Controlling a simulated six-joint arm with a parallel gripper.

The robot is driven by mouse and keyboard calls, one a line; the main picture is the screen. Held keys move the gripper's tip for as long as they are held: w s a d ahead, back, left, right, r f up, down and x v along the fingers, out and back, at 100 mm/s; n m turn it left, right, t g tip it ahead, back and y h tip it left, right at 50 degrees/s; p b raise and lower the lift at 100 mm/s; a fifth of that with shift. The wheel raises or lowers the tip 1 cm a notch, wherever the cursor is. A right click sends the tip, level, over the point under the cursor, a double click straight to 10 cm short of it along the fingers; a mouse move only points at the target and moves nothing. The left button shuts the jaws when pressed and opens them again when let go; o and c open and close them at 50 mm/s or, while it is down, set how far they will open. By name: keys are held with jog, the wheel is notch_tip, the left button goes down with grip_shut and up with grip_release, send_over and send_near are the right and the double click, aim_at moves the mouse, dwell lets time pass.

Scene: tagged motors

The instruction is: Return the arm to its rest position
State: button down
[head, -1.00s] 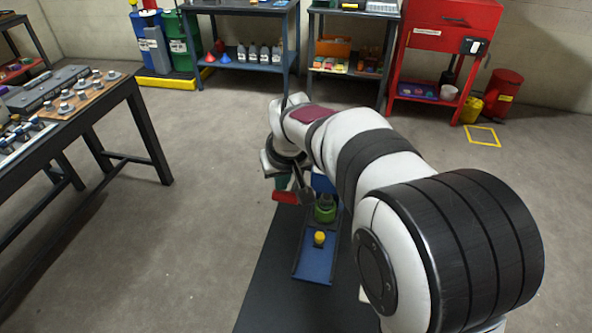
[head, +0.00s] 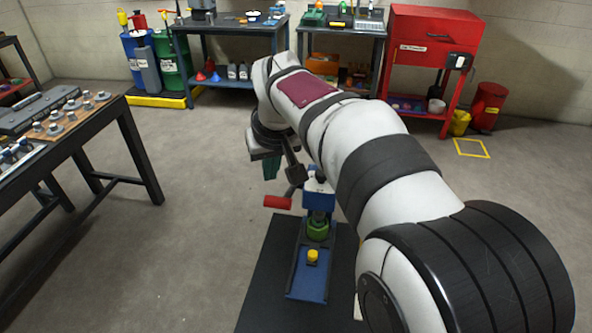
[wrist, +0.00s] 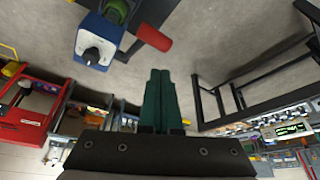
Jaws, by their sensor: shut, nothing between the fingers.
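My gripper (wrist: 159,78) shows in the wrist view with its two green fingers side by side, closed and with nothing between them. In the head view the gripper (head: 271,168) hangs below the end of my raised white arm, above and left of a blue press-like device (head: 318,187). The device has a red handle (head: 277,202) and stands on a dark mat. The gripper is apart from it. In the wrist view the device (wrist: 98,38) and its red handle (wrist: 153,37) lie at the top, left of the fingers.
A green round part (head: 317,229) and a yellow knob (head: 312,255) sit on the blue base. A workbench (head: 105,115) with motor parts is at left. Shelves (head: 225,70) and a red cabinet (head: 432,50) stand behind. Open floor lies between.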

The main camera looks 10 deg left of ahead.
jog(key=s+d+f+m+g, duration=0.3)
jog(key=s+d+m, duration=0.4)
jog(key=s+d, duration=1.05)
jog(key=s+d+f+m, duration=0.1)
jog(key=s+f+m, duration=0.1)
jog(key=s, duration=0.4)
jog(key=s+d+f+m+g, duration=0.1)
jog(key=s+d+f+m, duration=0.1)
jog(key=s, duration=0.5)
jog(key=shift+f+m, duration=0.3)
jog(key=shift+f, duration=0.5)
